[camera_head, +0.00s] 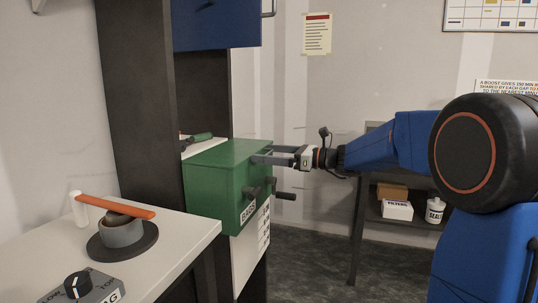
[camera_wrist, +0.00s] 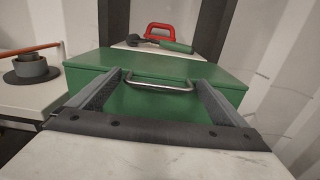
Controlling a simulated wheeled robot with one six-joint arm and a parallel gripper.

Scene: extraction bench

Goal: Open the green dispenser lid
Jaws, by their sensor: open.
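The green dispenser (camera_head: 215,180) stands on the dark rack with its lid (camera_wrist: 150,65) looking closed. A silver bar handle (camera_wrist: 160,85) runs across the front of it in the wrist view. My gripper (camera_head: 255,158) is open at the upper front edge of the dispenser, reaching in from the right. In the wrist view its two fingers (camera_wrist: 159,80) lie on either side of the handle, and nothing is held between them. I cannot tell whether the fingers touch the dispenser. The handle is not clear in the head view.
Dark knobs (camera_head: 285,196) stick out from the dispenser's front. A green-handled tool (camera_wrist: 172,46) and a red handle (camera_wrist: 160,30) are behind it. A white counter (camera_head: 180,235) at left holds a grey cup (camera_head: 122,233) with an orange-handled tool (camera_head: 115,206). A blue cabinet (camera_head: 218,25) hangs above.

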